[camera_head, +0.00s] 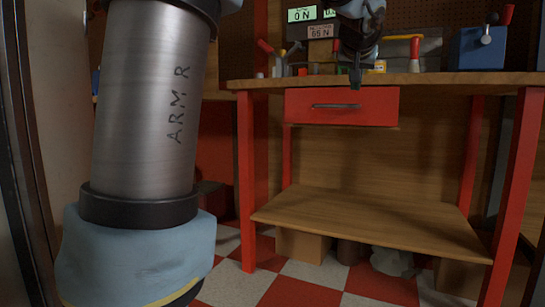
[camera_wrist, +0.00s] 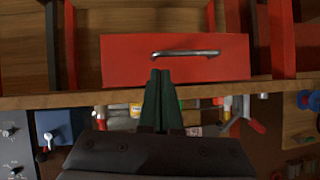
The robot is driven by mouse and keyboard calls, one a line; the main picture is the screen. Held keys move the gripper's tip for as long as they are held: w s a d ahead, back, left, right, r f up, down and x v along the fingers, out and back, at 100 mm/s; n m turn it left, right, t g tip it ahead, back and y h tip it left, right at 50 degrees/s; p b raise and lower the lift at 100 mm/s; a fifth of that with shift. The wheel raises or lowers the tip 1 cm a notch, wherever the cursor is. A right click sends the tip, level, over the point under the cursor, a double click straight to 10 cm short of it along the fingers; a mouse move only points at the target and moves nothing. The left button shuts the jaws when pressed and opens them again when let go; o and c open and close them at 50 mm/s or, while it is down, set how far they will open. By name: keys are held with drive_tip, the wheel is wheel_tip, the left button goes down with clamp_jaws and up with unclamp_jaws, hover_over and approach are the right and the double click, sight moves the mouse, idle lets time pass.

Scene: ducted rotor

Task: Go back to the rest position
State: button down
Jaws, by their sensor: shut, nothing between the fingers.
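My gripper (camera_head: 355,77) shows at the top of the head view, in front of the workbench's top edge and above the red drawer (camera_head: 342,106). In the wrist view the gripper (camera_wrist: 161,74) has its two dark fingers together, with nothing between them. The fingertips overlap the lower edge of the red drawer (camera_wrist: 120,62) there, below its metal handle (camera_wrist: 186,53). The drawer looks closed in the head view. I cannot tell whether the fingers touch anything.
The workbench top (camera_head: 430,79) carries a blue box with a lever (camera_head: 482,48), a red-handled tool (camera_head: 415,48) and small displays (camera_head: 302,14) behind. A wooden lower shelf (camera_head: 370,218) spans the red legs. Cartons (camera_head: 303,245) stand below. Checkered floor (camera_head: 290,292) is open in front.

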drive_tip(key=s+a+f+n+g+y+p, duration=0.1)
drive_tip(key=s+a+f+g+y+p, duration=0.15)
drive_tip(key=a+f, duration=0.55)
drive_tip(key=s+a+f+n+g+y+p, duration=0.1)
drive_tip(key=a+f+g+p, duration=0.15)
drive_tip(key=a+f, duration=0.6)
drive_tip(key=s+a+f+n+g+p, duration=0.1)
drive_tip(key=s+a+f+g+p, duration=0.15)
drive_tip(key=s+a+f, duration=0.5)
drive_tip(key=s+a+f+n+g+p, duration=0.15)
drive_tip(key=s+a+f+p, duration=0.25)
drive_tip(key=s, duration=0.6)
drive_tip(key=w+p+v, duration=0.2)
drive_tip(key=p+v, duration=1)
drive_tip(key=w+r+p+v, duration=0.1)
drive_tip(key=w+p+v, duration=0.2)
drive_tip(key=p+v, duration=0.9)
drive_tip(key=w+p+v, duration=0.2)
drive_tip(key=p+v, duration=1.1)
drive_tip(key=shift+w+r+g+p, duration=0.35)
drive_tip(key=shift+r+g+p, duration=0.05)
